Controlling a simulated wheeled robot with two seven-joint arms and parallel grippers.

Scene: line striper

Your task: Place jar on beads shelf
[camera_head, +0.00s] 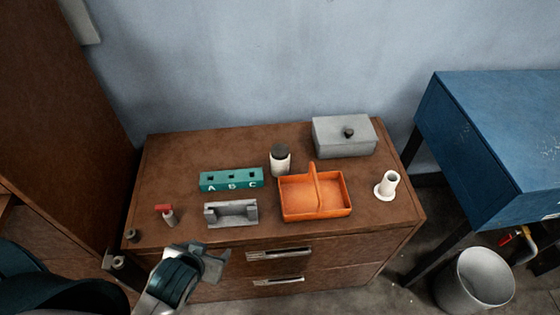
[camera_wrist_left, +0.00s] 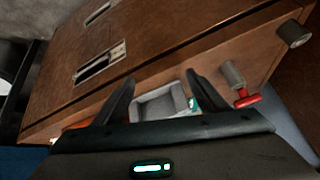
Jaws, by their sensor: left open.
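The jar (camera_head: 280,160), white with a dark lid, stands upright on the brown cabinet top, behind the orange basket and right of the green A B C block. I cannot make out a shelf marked for beads in these views. My left gripper (camera_head: 215,258) is in front of the cabinet's front edge at the left, apart from the jar. In the left wrist view my left gripper (camera_wrist_left: 158,90) has its two dark fingers spread with nothing held between them; the grey holder shows beyond them. My right gripper is not in view.
On the brown cabinet (camera_head: 375,225) are an orange basket (camera_head: 335,207), grey lidded box (camera_head: 345,140), white flanged tube (camera_head: 388,184), green block (camera_head: 231,179), grey holder (camera_head: 231,214) and red-topped piece (camera_head: 166,213). A blue table (camera_head: 500,140) and white bucket (camera_head: 477,280) stand right.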

